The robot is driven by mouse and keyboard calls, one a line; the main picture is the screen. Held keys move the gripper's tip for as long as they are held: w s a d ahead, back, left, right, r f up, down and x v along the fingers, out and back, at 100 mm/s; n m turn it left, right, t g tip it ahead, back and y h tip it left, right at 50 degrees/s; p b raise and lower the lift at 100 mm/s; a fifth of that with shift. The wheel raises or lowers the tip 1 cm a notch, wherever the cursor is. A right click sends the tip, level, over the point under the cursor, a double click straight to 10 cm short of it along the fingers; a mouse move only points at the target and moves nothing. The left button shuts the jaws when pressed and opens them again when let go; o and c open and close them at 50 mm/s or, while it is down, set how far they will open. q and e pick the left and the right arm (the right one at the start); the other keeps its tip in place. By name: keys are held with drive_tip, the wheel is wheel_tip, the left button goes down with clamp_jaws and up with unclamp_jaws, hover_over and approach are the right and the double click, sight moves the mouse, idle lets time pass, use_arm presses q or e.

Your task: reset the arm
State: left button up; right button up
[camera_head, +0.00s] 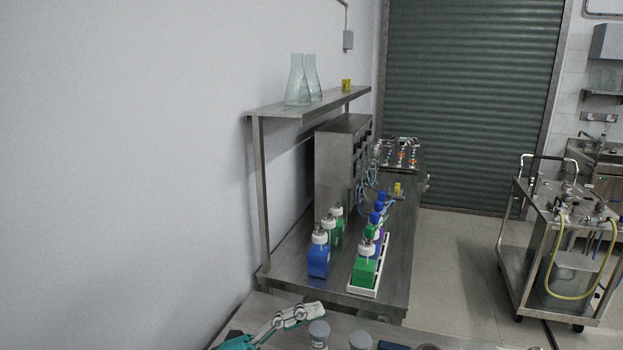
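My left arm comes in at the bottom edge. Its teal and pale grey end, with the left gripper (300,314), is over the near bench (262,304), to the left of a grey-capped container (319,334). I cannot tell whether its fingers are open or shut, and I see nothing clearly held in it. My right gripper is not in view.
A second capped container (360,341) stands at the bottom edge. Beyond is a steel bench (398,262) with a blue bottle (318,260), green bottles and a white rack (382,270). A shelf (300,109) holds glass flasks (296,82). A cart (540,262) stands right; floor (465,260) between is clear.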

use_arm(q)
drive_tip(key=w+a+n+t+y, duration=0.7)
drive_tip(key=a+n+t+y, duration=0.35)
drive_tip(key=n+t, duration=0.6)
drive_tip(key=s+a+f+n+g+y, duration=0.2)
drive_tip(key=a+f+n+g+y, duration=0.3)
drive_tip(key=f, duration=0.5)
drive_tip(key=s+a+f+n+g+y, duration=0.35)
drive_tip(key=a+f+y, duration=0.25)
drive_tip(key=f, duration=0.4)
drive_tip(key=s+f+g+h, duration=0.1)
drive_tip(key=s+f+g, duration=0.95)
drive_tip(key=s, duration=0.65)
wheel_tip(320, 180, down, 29)
drive_tip(key=s+b, duration=0.2)
drive_tip(key=s+a+f+m+g+b, duration=0.1)
drive_tip(key=s+a+f, duration=0.1)
drive_tip(key=s+f, duration=1.4)
wheel_tip(320, 180, down, 3)
drive_tip(key=shift+r+b, duration=0.2)
drive_tip(key=shift+b, duration=0.1)
drive_tip(key=shift+a, duration=0.1)
